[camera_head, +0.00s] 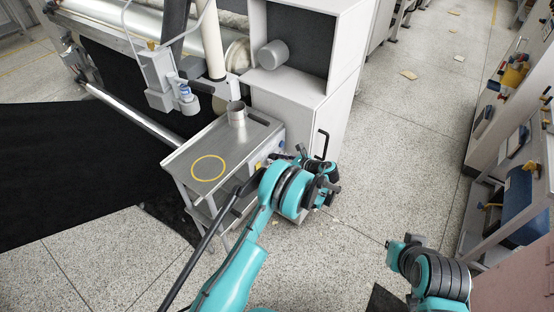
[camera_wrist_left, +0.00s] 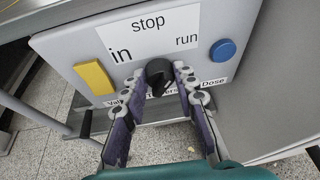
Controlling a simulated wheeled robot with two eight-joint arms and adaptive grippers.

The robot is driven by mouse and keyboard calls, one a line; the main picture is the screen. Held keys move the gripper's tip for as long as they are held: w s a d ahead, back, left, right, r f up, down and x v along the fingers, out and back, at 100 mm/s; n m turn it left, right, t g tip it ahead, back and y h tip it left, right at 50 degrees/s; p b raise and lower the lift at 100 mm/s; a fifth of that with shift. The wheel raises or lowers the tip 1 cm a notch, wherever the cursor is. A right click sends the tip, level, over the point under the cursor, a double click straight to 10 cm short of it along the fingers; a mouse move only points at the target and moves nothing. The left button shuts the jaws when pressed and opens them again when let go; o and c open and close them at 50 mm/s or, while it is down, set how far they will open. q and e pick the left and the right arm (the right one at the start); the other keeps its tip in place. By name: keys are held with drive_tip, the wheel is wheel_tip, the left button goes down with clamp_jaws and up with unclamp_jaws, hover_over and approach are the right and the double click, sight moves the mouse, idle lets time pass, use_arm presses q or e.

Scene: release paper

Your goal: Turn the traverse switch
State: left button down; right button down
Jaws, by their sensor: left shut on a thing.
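The black traverse switch knob (camera_wrist_left: 160,72) sits on the pale control panel (camera_wrist_left: 70,48), below a white label reading "in", "stop" and "run". My left gripper (camera_wrist_left: 160,84) is shut on the knob, with a finger on each side of it. In the head view, my left arm reaches the side of the metal-topped stand (camera_head: 178,164), and its wrist mostly hides the panel and the knob. My right gripper (camera_head: 408,243) is at the lower right, away from the panel; its fingers are not clear.
A yellow button (camera_wrist_left: 94,76) and a blue button (camera_wrist_left: 222,50) flank the knob. A metal cup (camera_head: 236,114) stands on the stand. A white cabinet (camera_head: 343,105) is behind it. Shelving (camera_head: 507,180) lines the right; the speckled floor between is mostly clear.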

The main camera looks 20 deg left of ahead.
use_arm(q)
drive_tip(key=n+t, duration=0.1)
drive_tip(key=n, duration=0.1)
drive_tip(key=n+t, duration=0.2)
drive_tip(key=shift+s+f+n, duration=0.1)
drive_tip(key=shift+s+n, duration=0.05)
drive_tip(key=shift+n, duration=0.25)
idle(0.4)
drive_tip(key=c, duration=1.2)
unclamp_jaws()
drive_tip(key=shift+a, duration=0.1)
drive_tip(key=v, duration=1.2)
drive_tip(key=shift+s, duration=0.1)
